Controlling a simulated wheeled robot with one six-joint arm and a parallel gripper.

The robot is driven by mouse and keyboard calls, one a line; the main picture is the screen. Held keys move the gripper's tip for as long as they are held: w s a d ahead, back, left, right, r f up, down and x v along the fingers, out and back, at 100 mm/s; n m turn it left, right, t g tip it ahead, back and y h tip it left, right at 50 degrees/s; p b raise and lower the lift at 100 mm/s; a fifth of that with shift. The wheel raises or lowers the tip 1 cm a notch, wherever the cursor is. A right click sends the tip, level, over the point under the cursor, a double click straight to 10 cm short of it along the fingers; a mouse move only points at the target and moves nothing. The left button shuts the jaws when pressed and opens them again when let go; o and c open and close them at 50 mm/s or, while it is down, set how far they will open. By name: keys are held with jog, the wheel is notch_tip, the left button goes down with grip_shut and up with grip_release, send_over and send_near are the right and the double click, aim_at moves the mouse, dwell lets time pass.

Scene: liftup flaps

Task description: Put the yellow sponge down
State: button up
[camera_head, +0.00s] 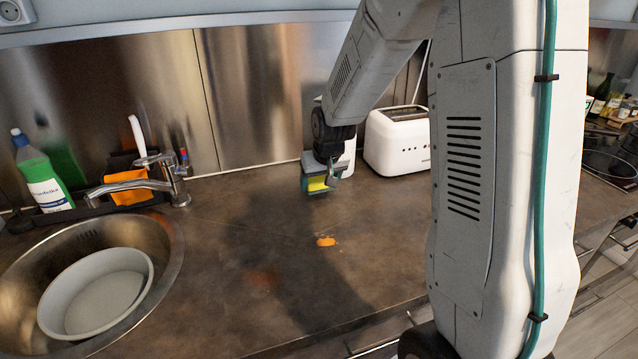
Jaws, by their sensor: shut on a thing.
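The yellow sponge (317,185) shows between the jaws of my gripper (319,187). It looks yellow with a dark green layer. My gripper is shut on it and points down above the brown countertop (220,240), left of the toaster. Part of the sponge is hidden by the jaws. From this single view I cannot tell whether the sponge touches the counter.
A round sink (168,275) with a grey bowl (98,295) lies at the left, with a faucet (150,184), a green bottle (42,175) and an orange cloth (128,187) behind it. A white toaster (397,142) stands right of my gripper.

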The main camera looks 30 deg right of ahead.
aim_at(319, 185)
jog(key=w, duration=0.1)
jog(key=w+d, duration=0.1)
jog(key=w, duration=0.1)
jog(key=w+d, duration=0.1)
jog(key=shift+w+d+f, duration=0.1)
jog(key=shift+w+f, duration=0.1)
jog(key=shift+f, duration=0.05)
jog(key=shift+s+f, duration=0.1)
jog(key=shift+f, duration=1.6)
jog(key=shift+s+f, duration=0.1)
jog(key=shift+f, duration=0.25)
